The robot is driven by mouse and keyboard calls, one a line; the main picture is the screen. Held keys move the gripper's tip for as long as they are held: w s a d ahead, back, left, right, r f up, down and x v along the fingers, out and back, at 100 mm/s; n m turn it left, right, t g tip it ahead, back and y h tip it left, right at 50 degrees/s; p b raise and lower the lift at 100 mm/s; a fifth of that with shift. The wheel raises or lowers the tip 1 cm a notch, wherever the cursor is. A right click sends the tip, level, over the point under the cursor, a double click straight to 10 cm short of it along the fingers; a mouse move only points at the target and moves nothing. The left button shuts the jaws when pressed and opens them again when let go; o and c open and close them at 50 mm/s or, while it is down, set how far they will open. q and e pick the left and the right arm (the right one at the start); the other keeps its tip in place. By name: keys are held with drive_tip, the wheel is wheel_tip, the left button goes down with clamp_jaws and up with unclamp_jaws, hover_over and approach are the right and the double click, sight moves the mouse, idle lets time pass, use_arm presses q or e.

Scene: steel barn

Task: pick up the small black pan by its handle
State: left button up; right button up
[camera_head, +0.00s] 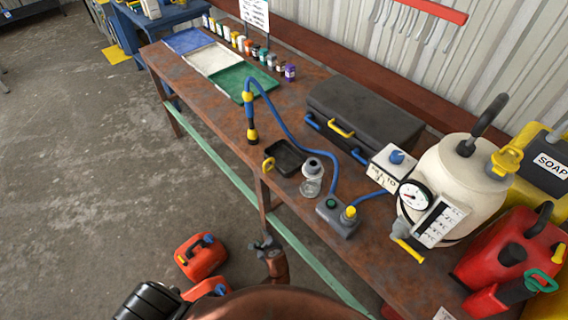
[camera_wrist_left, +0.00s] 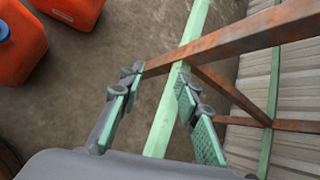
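The small black pan (camera_head: 289,157) lies on the rusty brown workbench, near its front edge. Its yellow handle (camera_head: 268,164) points toward the front left. My left gripper (camera_head: 267,244) is in front of the bench, apart from the pan and nearer to me. In the left wrist view its two green-padded fingers (camera_wrist_left: 154,104) are spread, with nothing between them. The pan is not in the left wrist view. My right gripper is not in view.
A black toolbox (camera_head: 362,118) sits behind. A green rail (camera_head: 222,166) runs below the bench. Red cans (camera_head: 202,258) stand on the floor.

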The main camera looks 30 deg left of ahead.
use_arm(q)
drive_tip(key=w+r+m+t+y, duration=0.1)
drive_tip(key=w+r, duration=0.1)
drive_tip(key=r, duration=0.3)
drive_tip(key=w+r+m+y+b, duration=0.1)
drive_tip(key=w+r, duration=0.2)
drive_tip(key=r, duration=0.3)
drive_tip(key=w+r+m+t+y, duration=0.1)
drive_tip(key=w+r+y, duration=0.1)
drive_tip(key=r, duration=0.3)
drive_tip(key=y+b, duration=0.1)
drive_tip(key=y, duration=0.2)
approach(265, 168)
drive_tip(key=s+a+f, duration=0.2)
drive_tip(key=a+f, duration=0.1)
drive_tip(key=f, duration=0.2)
wheel_tip(265, 168, up, 4)
drive_tip(key=w+d+m+t+y, duration=0.1)
drive_tip(key=w+d+m+t, duration=0.1)
drive_tip(key=m, duration=0.1)
drive_tip(key=x, duration=0.4)
drive_tip(key=f+b+x, duration=0.1)
drive_tip(key=x, duration=0.2)
drive_tip(key=shift+w+a, duration=0.1)
drive_tip(key=shift+a, duration=0.1)
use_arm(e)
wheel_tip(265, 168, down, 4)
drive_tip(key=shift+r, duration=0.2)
use_arm(q)
clamp_jaws()
